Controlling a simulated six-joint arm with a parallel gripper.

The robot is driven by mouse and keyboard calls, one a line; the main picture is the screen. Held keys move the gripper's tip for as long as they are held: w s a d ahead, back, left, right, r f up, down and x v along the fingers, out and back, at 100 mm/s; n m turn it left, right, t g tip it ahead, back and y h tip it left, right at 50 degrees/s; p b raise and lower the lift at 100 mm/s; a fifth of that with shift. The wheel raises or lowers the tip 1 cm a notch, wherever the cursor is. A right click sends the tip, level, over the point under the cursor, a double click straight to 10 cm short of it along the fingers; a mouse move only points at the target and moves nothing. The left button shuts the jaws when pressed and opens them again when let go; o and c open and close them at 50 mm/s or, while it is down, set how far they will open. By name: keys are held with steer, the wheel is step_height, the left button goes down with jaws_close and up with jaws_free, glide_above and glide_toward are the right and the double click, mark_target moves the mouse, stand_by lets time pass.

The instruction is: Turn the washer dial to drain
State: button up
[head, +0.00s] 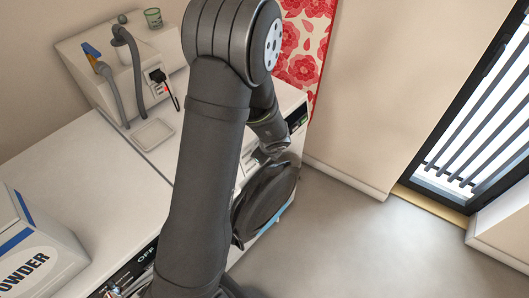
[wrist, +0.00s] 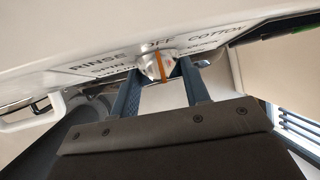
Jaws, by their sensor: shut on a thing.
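In the wrist view the washer dial (wrist: 152,68) is a pale knob with an orange stripe, on a white panel. The stripe runs roughly up and down; I cannot tell which end points. RINSE, OFF, COTTON and SPIN are legible around the dial; other labels are partly hidden by it and my fingers. My gripper (wrist: 158,75) is shut on the dial, one blue-grey finger on each side. In the head view the washer's dark round door (head: 268,200) shows beyond my arm. My arm hides the dial there.
A white counter top (head: 85,165) holds a powder box (head: 35,250) at the left. A raised unit with hoses (head: 105,65) and a green cup (head: 153,18) stands at the back. The grey floor (head: 370,240) at right is clear.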

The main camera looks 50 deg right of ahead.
steer(key=shift+r, duration=0.1)
steer(key=o, duration=1)
steer(key=shift+c, duration=0.2)
steer(key=v, duration=1.7)
steer(key=shift+r, duration=0.2)
